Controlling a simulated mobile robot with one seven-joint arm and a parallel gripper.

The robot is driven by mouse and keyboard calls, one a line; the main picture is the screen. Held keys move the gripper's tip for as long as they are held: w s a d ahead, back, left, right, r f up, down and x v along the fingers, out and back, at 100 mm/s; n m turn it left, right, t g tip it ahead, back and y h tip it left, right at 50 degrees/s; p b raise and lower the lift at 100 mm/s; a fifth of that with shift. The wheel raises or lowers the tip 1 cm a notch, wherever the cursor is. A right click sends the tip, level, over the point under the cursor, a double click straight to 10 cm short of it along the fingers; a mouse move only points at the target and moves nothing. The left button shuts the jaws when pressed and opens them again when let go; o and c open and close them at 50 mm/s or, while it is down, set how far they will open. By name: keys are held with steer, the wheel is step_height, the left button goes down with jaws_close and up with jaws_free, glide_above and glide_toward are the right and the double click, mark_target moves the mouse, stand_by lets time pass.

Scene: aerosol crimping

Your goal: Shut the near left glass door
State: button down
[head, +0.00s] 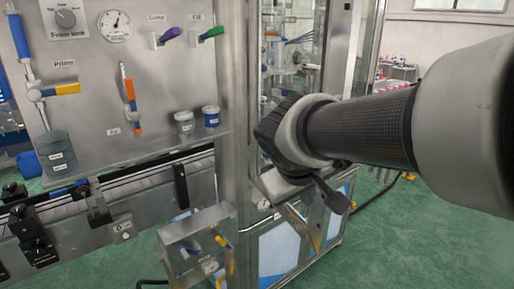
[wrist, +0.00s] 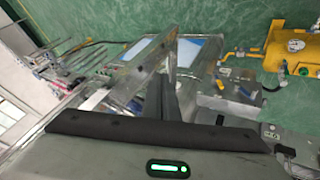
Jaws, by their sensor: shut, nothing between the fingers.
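A metal-framed glass panel (head: 366,45) stands upright at the back right of the machine in the head view, behind my arm. It looks like a glass door, but I cannot tell how far it is open or whether it is the near left one. My gripper (head: 338,204) is in front of the machine's corner post, pointing down and right. Its fingers look closed together and empty. In the wrist view the shut fingers (wrist: 168,97) point toward a metal edge and frame of the machine. I cannot tell whether they touch it. My arm hides part of the opening.
A steel corner post (head: 236,110) stands beside my gripper. A small metal box (head: 197,225) juts out below. A yellow tank (wrist: 298,50) lies on the green floor (head: 410,240), which is open at right.

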mark_target(324, 197)
steer(key=d, duration=0.1)
steer(key=w+d+p, duration=0.1)
steer(key=d, duration=0.1)
steer(key=shift+w+d+r, duration=0.15)
steer(key=shift+w+d, duration=0.1)
steer(key=shift+d, duration=0.05)
steer(key=shift+d, duration=0.15)
